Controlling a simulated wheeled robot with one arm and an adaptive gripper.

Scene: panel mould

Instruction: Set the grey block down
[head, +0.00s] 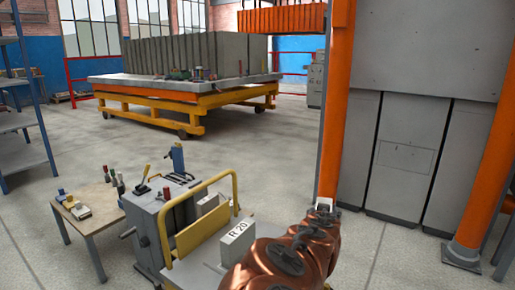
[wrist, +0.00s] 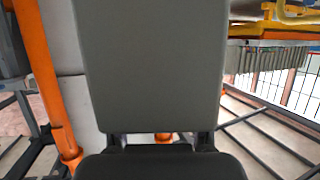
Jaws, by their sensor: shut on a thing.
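A plain grey block (wrist: 152,65) fills the middle of the wrist view, close to the camera. My gripper (wrist: 160,140) is shut on its lower end in that view, with a dark finger at each side. In the head view a light grey block marked "R 20" (head: 237,241) shows beside my copper-coloured arm, over the cart's grey top. I cannot tell whether this is the held block.
The cart (head: 160,228) has levers and a yellow rail (head: 205,213). A small table (head: 88,216) with tools stands at its left. An orange post (head: 333,110) and grey cabinets (head: 405,160) stand at the right. A yellow trolley (head: 160,100) stands behind open floor.

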